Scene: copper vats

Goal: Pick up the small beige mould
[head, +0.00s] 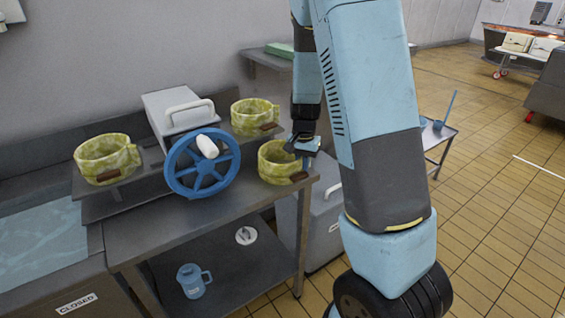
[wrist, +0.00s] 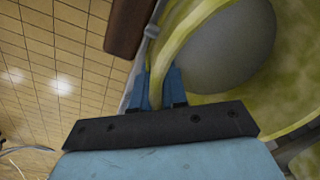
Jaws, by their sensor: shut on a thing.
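My gripper (head: 303,148) reaches down to the right end of the metal bench, at a mottled yellow-green round mould (head: 274,166) with a brown block on its side. In the wrist view my gripper (wrist: 158,78) is shut on this mould's rim, one blue finger on each side of the wall. The mould (wrist: 292,70) fills the right of that view, with a grey rounded surface inside it. The mould looks upright and at bench level; whether it touches the bench is unclear. Two similar moulds sit on the raised shelf, one left (head: 108,160) and one behind (head: 254,117).
A blue handwheel (head: 202,165) stands left of the held mould, before a grey lidded box (head: 178,108). A blue mug (head: 193,281) is on the lower shelf. A grey bin (head: 322,225) is beside the bench. Tiled floor is open at the right.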

